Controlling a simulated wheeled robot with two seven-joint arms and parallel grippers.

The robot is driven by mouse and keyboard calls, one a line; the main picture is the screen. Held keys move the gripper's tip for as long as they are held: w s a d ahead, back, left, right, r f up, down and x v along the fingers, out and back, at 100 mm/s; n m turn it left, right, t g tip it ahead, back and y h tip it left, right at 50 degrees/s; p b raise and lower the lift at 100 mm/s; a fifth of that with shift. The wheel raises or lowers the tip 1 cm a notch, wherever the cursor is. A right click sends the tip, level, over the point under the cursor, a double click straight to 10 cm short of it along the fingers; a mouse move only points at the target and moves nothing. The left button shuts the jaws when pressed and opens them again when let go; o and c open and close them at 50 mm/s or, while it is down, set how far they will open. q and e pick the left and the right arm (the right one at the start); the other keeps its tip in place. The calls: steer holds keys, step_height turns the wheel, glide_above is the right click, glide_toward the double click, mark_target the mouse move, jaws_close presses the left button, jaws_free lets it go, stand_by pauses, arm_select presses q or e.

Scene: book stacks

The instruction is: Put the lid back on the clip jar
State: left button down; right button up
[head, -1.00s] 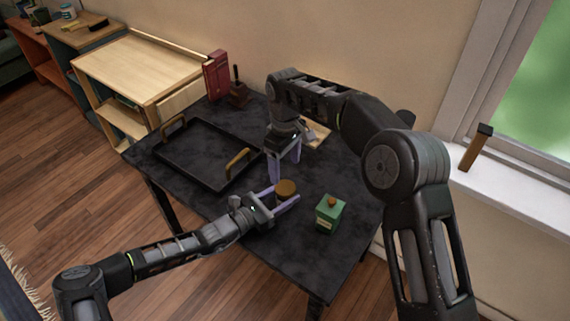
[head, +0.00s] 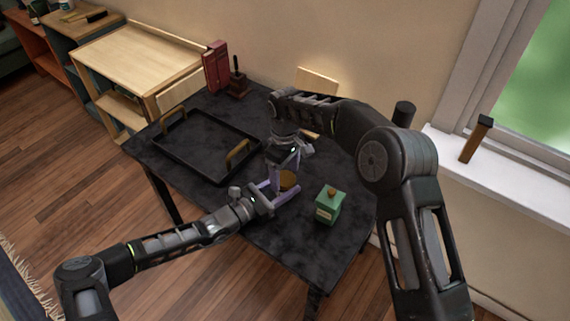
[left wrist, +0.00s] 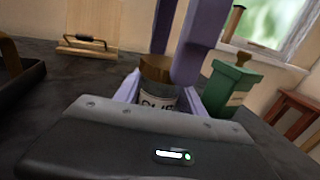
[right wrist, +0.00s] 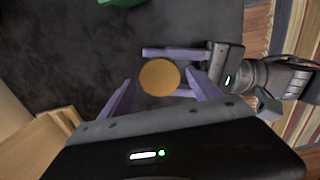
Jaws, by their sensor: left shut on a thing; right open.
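The clip jar (left wrist: 158,97) is a small dark jar with a white, partly hidden label. The round brown lid (right wrist: 160,77) shows at its top and looks level; the left wrist view (left wrist: 155,68) does not settle whether it is fully seated. My left gripper (head: 283,192) is shut on the jar from the side, near the middle of the dark table. My right gripper (right wrist: 159,80) points down from above, open, with one finger on each side of the lid. In the head view its fingers partly hide the lid (head: 288,180).
A green canister (head: 328,205) with a wooden knob stands close to the right of the jar. A black tray (head: 190,147) with brass handles lies at the left. Red books (head: 216,66) and a wooden board (head: 317,82) are at the back. The front table is bare.

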steer(key=shift+f, duration=0.4)
steer(key=shift+c, duration=0.2)
steer(key=c, duration=1.4)
steer(key=o, duration=1.6)
step_height(320, 180, up, 12)
steer(key=shift+r, duration=0.1)
